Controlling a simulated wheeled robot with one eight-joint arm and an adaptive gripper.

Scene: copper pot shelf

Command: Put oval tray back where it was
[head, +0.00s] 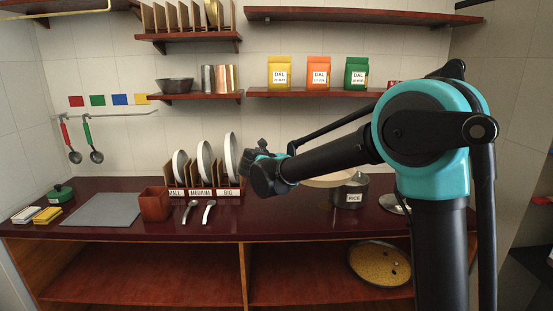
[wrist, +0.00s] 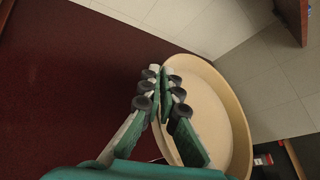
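The oval tray (wrist: 215,105) is pale beige with a raised rim. In the wrist view it extends to the right of my gripper (wrist: 163,85), whose fingers are close together at its near left rim and appear shut on it. The exact contact is partly hidden by the fingers. In the head view part of the tray (head: 330,181) shows behind my forearm, overlapping the dark rice pot.
The rice pot (head: 348,197) is at the right. A yellow oval tray (head: 379,264) with small items lies on the lower shelf. Wall shelves hang above.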

